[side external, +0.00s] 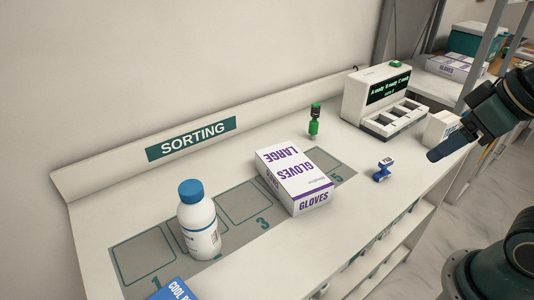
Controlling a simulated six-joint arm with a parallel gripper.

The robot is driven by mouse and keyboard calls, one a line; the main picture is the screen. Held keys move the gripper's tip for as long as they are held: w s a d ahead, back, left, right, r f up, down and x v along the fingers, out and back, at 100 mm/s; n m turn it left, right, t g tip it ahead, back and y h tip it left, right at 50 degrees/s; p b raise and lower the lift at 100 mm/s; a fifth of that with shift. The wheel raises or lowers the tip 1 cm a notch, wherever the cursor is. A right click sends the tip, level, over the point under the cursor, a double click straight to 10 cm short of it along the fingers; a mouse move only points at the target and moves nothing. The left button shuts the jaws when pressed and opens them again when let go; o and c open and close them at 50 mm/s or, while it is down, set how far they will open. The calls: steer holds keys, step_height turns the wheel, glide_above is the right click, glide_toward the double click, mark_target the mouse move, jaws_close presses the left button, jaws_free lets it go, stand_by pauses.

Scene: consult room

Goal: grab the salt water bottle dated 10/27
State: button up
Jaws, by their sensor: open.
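A white bottle (198,222) with a blue cap stands upright on the grey numbered mat at the left. Its label faces partly to the right, and the print is too small to read, so I cannot tell its date. My gripper (446,147) is at the right edge of the side external view, above the right end of the counter and far from the bottle. It is open with nothing seen in it. One dark finger shows clearly; the other is hard to make out.
A gloves box (294,180) lies on the mat (153,247) right of the bottle. A blue box (172,290) is at the front. A green-capped vial (314,122), a blue stamp-like item (383,170) and a white device (378,100) stand further right. A white box (438,128) sits near my gripper.

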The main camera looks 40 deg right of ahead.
steer(key=w+a+r+n+g, duration=0.1)
steer(key=w+a+r+n, duration=0.25)
steer(key=w, duration=0.25)
steer(key=w+a+r+n+g+y, duration=0.1)
steer(key=w+a+r+n, duration=0.2)
steer(key=w+a, duration=0.25)
steer(key=w+a+r+n+g, duration=0.1)
steer(key=w+a+r+n, duration=0.3)
steer(key=w, duration=0.3)
steer(key=n+g+h, duration=0.1)
steer(key=n+g, duration=0.2)
steer(key=n, duration=0.7)
glide_above(190, 187)
step_height(190, 187, down, 7)
steer(key=shift+f, duration=0.15)
steer(key=shift+m, duration=0.25)
steer(key=shift+f, duration=4.15)
